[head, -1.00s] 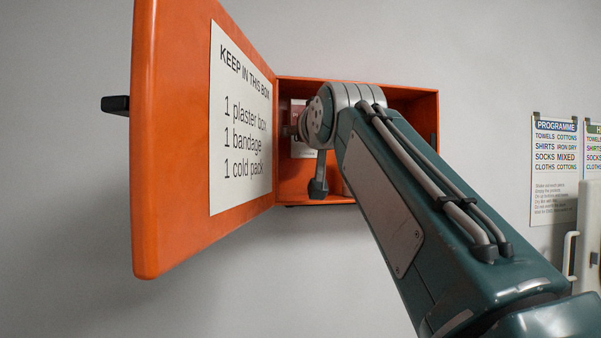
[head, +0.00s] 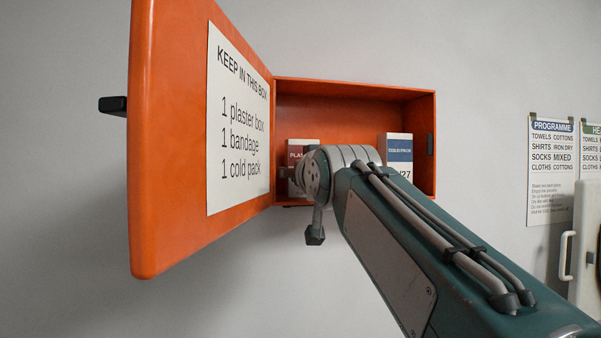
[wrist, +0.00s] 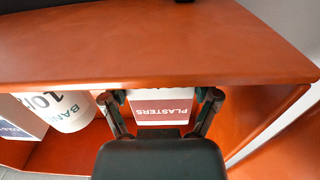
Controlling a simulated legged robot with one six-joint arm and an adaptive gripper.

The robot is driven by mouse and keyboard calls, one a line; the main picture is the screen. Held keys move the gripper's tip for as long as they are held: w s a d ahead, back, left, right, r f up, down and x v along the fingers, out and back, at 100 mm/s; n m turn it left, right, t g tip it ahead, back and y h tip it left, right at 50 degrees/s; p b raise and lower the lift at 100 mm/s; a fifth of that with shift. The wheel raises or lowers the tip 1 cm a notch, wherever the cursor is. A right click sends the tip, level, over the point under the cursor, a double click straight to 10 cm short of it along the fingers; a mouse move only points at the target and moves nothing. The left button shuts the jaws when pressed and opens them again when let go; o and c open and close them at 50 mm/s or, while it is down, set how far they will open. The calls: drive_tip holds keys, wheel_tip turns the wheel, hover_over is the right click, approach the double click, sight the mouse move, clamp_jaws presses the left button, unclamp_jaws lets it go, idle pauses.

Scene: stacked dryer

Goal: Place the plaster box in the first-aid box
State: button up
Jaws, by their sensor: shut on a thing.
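The orange first-aid box (head: 355,88) is on the wall with its door open to the left. The plaster box (head: 303,147), white with a dark red band, is upright inside at the left, near the hinge side. My gripper (wrist: 162,97) is shut on it, one finger on each side; the plaster box (wrist: 161,110) shows between them in the wrist view. In the head view my wrist hides its lower part, so I cannot tell whether it touches the floor of the first-aid box.
The cold pack (head: 398,147) stands at the right inside. The white bandage (wrist: 72,112) stands between it and the plaster box. The open door (head: 165,140) rises close at left, with a list on it. Programme posters (head: 552,170) hang farther right.

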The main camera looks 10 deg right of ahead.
drive_tip(key=o, duration=1)
drive_tip(key=shift+c, duration=0.2)
drive_tip(key=s, duration=1.2)
drive_tip(key=s+f+g, duration=0.4)
drive_tip(key=s+f, duration=0.1)
drive_tip(key=f, duration=0.9)
drive_tip(key=s+f+g, duration=0.4)
drive_tip(key=s+f, duration=0.1)
drive_tip(key=f, duration=1)
drive_tip(key=s+f+g, duration=0.4)
drive_tip(key=s+f, duration=0.1)
drive_tip(key=f, duration=0.9)
drive_tip(key=shift+s+f, duration=0.3)
drive_tip(key=shift+s, duration=0.05)
